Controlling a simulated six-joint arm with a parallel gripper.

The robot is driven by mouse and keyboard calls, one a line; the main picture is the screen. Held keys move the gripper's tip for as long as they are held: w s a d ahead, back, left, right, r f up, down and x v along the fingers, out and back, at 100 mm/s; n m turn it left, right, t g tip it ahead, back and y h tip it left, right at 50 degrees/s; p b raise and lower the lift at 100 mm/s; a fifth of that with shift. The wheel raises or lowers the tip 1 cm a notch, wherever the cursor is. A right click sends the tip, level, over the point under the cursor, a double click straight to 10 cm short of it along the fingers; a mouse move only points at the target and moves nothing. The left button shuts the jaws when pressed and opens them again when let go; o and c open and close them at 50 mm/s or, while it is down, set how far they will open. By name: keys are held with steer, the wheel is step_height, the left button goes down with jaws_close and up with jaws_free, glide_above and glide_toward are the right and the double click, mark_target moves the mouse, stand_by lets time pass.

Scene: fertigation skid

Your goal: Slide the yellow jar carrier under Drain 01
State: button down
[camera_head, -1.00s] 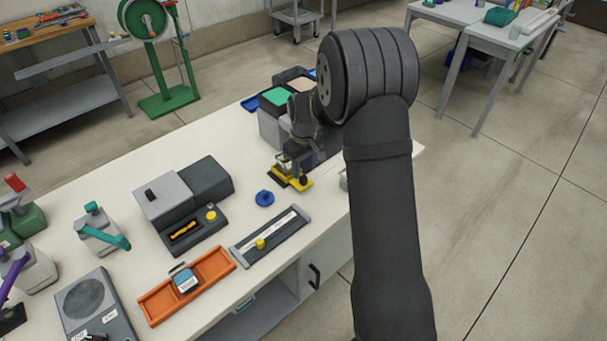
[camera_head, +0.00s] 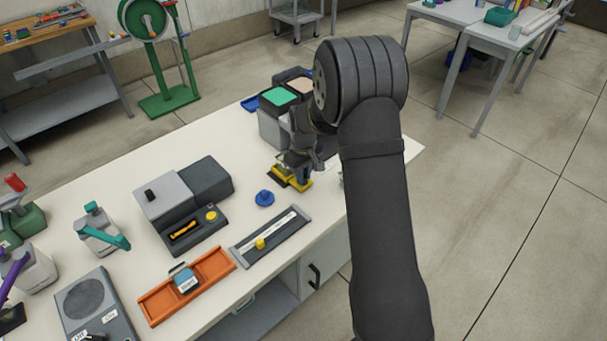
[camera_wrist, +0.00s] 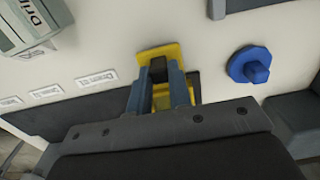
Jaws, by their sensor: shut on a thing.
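The yellow jar carrier (camera_head: 277,171) sits on the white bench, just in front of the dark-and-grey unit with a green top. In the wrist view the yellow carrier (camera_wrist: 150,52) shows as a yellow plate with a dark upright grip (camera_wrist: 158,70). My gripper (camera_head: 304,178) is down at the carrier, and in the wrist view its two blue-grey fingers (camera_wrist: 158,84) are shut on that dark grip. My fingers and wrist hide much of the carrier. Several white labels (camera_wrist: 97,77) lie to its left in the wrist view; I cannot tell which reads Drain 01.
A blue round knob (camera_head: 264,198) stands near the carrier. A slide track with a yellow knob (camera_head: 270,236), an orange tray (camera_head: 155,307) and a grey instrument (camera_head: 180,197) are further left. A grey-green labelled box (camera_wrist: 25,22) stands beside the labels.

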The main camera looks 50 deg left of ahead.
steer(key=w, duration=1.1)
steer(key=c, duration=1.3)
jaws_free()
steer(key=shift+r, duration=0.1)
step_height(320, 180, up, 17)
steer(key=shift+r, duration=0.15)
